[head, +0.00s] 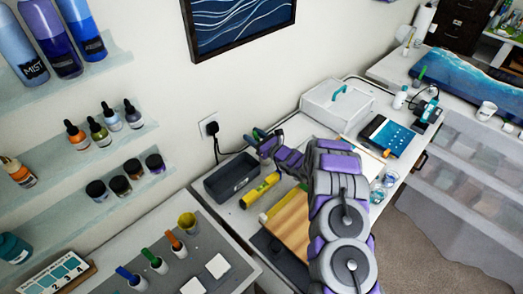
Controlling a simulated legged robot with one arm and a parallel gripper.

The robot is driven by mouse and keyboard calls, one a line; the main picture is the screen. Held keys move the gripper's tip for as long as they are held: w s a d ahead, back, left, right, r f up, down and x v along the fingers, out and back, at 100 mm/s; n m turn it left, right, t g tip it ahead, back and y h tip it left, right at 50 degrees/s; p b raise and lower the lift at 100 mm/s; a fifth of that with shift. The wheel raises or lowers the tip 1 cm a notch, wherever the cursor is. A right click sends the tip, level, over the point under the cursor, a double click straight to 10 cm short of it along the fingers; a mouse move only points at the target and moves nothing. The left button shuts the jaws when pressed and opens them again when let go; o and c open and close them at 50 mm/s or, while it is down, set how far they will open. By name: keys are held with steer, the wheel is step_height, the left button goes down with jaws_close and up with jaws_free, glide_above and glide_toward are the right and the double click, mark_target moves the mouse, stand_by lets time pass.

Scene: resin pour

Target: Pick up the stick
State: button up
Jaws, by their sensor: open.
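My gripper (262,142) is open and appears empty, above the far edge of the dark grey bin (222,190). My arm reaches up to it from the lower right and hides part of the table. No single thing stands out clearly as the stick.
A wooden board (291,222) lies partly behind my arm. Shelves (110,140) with bottles line the left wall. A black plug (211,128) is in the wall.

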steer(key=shift+a, duration=0.1)
jaws_close()
stand_by(0.4)
